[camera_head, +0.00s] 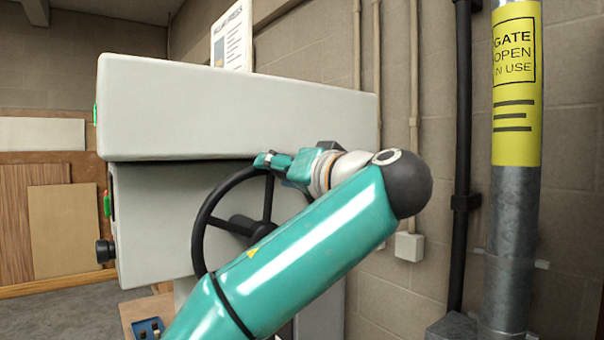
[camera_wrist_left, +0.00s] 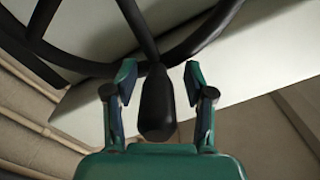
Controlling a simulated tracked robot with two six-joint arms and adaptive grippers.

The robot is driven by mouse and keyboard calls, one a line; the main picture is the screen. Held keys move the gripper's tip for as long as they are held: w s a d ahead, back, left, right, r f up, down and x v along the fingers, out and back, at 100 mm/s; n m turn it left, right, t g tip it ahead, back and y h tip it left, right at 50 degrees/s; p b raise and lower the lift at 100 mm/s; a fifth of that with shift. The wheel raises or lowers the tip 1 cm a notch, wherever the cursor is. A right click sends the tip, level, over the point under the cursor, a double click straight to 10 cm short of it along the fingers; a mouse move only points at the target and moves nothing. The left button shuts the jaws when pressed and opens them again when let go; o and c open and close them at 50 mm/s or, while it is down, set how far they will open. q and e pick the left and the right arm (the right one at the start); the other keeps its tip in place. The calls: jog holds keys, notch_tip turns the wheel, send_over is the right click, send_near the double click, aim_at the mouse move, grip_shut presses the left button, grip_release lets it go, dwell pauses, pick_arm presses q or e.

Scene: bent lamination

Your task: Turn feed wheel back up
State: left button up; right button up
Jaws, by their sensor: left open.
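The feed wheel (camera_head: 198,238) is a black spoked handwheel on the side of a pale grey machine, partly hidden behind my left arm. My left gripper (camera_head: 266,160) is at the wheel's upper rim. In the left wrist view, a dark rounded handle (camera_wrist_left: 157,105) of the wheel (camera_wrist_left: 213,33) stands between the two fingers of the open gripper (camera_wrist_left: 158,72). A gap shows on each side of the handle, so the fingers look apart from it. The handle is hidden in the head view. My right gripper is not in view.
The machine's long upper housing (camera_head: 230,105) overhangs the wheel closely. A grey post (camera_head: 513,220) with a yellow sign and a black pipe (camera_head: 462,150) stand at the right. Boards (camera_head: 60,225) lean at the left. A blue tray (camera_head: 147,328) sits low at the front.

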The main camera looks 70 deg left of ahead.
pick_arm(q)
jog(key=b+v, duration=0.6)
jog(key=v, duration=1.3)
dwell(1.1)
jog(key=shift+w+f, duration=0.1)
jog(key=shift+f, duration=0.05)
dwell(0.4)
